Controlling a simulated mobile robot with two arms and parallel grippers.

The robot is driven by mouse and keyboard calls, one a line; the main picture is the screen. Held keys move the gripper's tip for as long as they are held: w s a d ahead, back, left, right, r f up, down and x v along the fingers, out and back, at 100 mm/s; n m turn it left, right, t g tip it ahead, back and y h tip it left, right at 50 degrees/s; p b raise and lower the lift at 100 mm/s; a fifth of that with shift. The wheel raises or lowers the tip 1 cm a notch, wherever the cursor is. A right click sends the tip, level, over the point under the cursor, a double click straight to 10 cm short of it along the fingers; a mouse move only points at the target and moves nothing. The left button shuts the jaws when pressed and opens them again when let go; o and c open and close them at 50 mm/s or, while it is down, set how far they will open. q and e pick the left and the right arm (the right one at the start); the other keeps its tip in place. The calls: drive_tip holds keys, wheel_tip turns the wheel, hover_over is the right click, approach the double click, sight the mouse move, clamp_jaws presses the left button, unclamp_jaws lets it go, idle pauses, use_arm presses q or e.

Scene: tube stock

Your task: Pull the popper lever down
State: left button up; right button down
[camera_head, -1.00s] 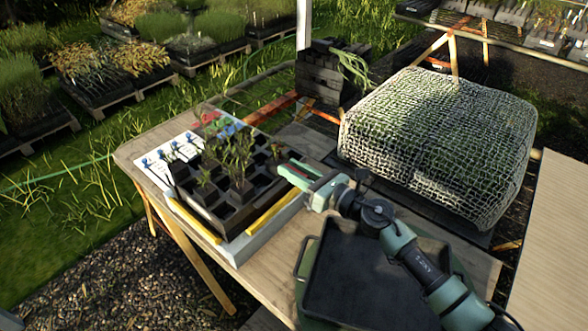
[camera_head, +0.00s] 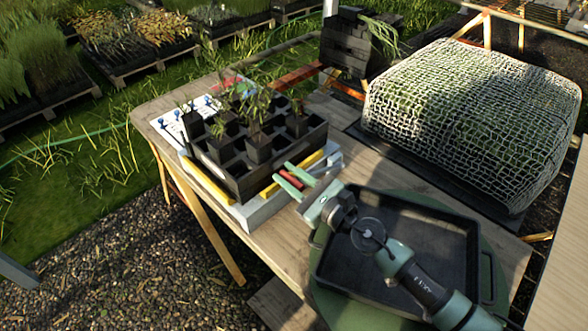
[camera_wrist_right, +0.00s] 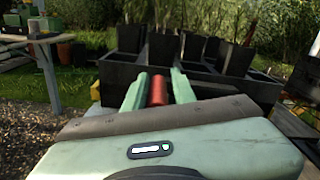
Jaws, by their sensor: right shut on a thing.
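The popper is a pale base (camera_head: 245,214) with yellow strips on the wooden bench, carrying a black cell tray (camera_head: 262,184). Several dark pots with seedlings stand up above the tray's cells; they also show in the wrist view (camera_wrist_right: 190,48). The red lever grip (camera_head: 291,179) is at the popper's near right side, between the green fingers of my right gripper (camera_head: 290,177). In the wrist view the red grip (camera_wrist_right: 158,90) lies between both fingers, which are shut on it. The lever's arm is hidden. My left gripper is out of view.
A black empty tray (camera_head: 400,255) lies on the bench beneath my right arm. A white mesh-covered block (camera_head: 470,115) stands behind it. Bare bench wood (camera_head: 265,250) shows in front of the popper.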

drive_tip(key=shift+s+a+f, duration=0.2)
drive_tip(key=shift+s+f, duration=0.05)
drive_tip(key=shift+f, duration=0.3)
drive_tip(key=c, duration=1.3)
unclamp_jaws()
drive_tip(key=shift+w, duration=0.1)
drive_tip(key=b+v, duration=0.1)
drive_tip(key=v, duration=0.7)
drive_tip(key=shift+b, duration=0.4)
drive_tip(key=shift+r, duration=0.1)
